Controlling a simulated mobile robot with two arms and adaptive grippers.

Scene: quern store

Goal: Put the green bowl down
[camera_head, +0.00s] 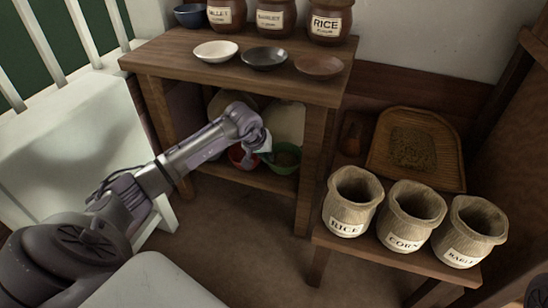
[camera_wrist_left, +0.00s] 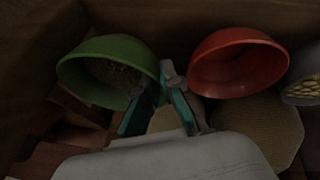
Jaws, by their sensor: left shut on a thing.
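The green bowl (camera_head: 286,157) is at the lower shelf of the wooden stand, under its top. It holds something brown and grainy, which also shows in the left wrist view (camera_wrist_left: 112,62). My left gripper (camera_head: 266,148) reaches into the shelf space from the left. In the left wrist view its fingers (camera_wrist_left: 160,88) are closed at the green bowl's rim. I cannot tell whether the bowl's base touches the shelf. A red bowl (camera_head: 238,157) is close beside it, on the other side of the fingers (camera_wrist_left: 238,62). My right gripper is not seen.
The stand's top (camera_head: 190,58) is just above my left arm and holds dishes and labelled jars. A grey bowl (camera_wrist_left: 304,88) with yellow contents is past the red one. Sacks (camera_head: 352,198) stand on a low bench at right.

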